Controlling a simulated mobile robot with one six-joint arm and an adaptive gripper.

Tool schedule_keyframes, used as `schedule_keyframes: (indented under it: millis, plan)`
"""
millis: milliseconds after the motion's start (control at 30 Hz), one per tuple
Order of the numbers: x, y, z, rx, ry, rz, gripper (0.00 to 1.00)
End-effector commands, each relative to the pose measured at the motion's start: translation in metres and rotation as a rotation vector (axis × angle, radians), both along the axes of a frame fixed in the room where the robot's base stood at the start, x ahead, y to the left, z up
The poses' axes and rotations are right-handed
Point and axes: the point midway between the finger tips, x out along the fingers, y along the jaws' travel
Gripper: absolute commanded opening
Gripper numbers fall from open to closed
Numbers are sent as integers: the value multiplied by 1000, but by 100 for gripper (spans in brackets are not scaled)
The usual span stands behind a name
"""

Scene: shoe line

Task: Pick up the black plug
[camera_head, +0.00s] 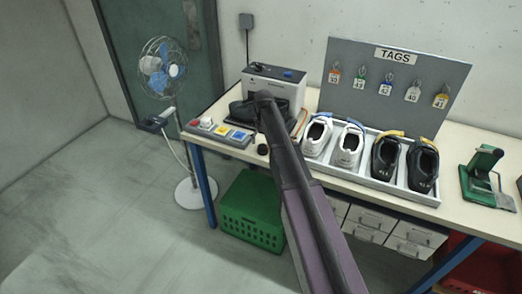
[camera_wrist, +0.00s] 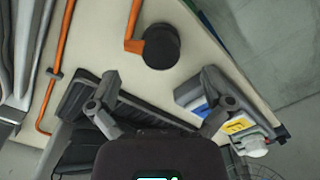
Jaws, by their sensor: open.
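A round black piece (camera_wrist: 161,46) with an orange strip at its side lies on the pale worktable in the wrist view, and I take it for the black plug. It shows in the head view (camera_head: 262,149) near the table's front edge, beside my arm. My gripper (camera_wrist: 158,80) is open, its two grey fingers spread wide with nothing held between them. The black piece is apart from the fingers, beyond their tips in the wrist view. In the head view my arm reaches over the table and hides much of the gripper.
A button panel (camera_head: 219,132) lies left of the black piece. A grey machine (camera_head: 273,84) stands behind. A shoe tray (camera_head: 345,179) is to the right, below a tag board (camera_head: 398,112). A fan (camera_head: 161,72) stands left, and a green crate (camera_head: 246,222) sits under the table.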

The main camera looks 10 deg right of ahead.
Motion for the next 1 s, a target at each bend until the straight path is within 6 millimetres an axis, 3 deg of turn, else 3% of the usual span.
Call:
schedule_keyframes:
  millis: [267, 800, 1000]
  plan:
    - [0, 0, -6, 0, 0, 0, 100]
    - [0, 0, -46, 0, 0, -1, 100]
    - [0, 0, -52, 0, 0, -1, 100]
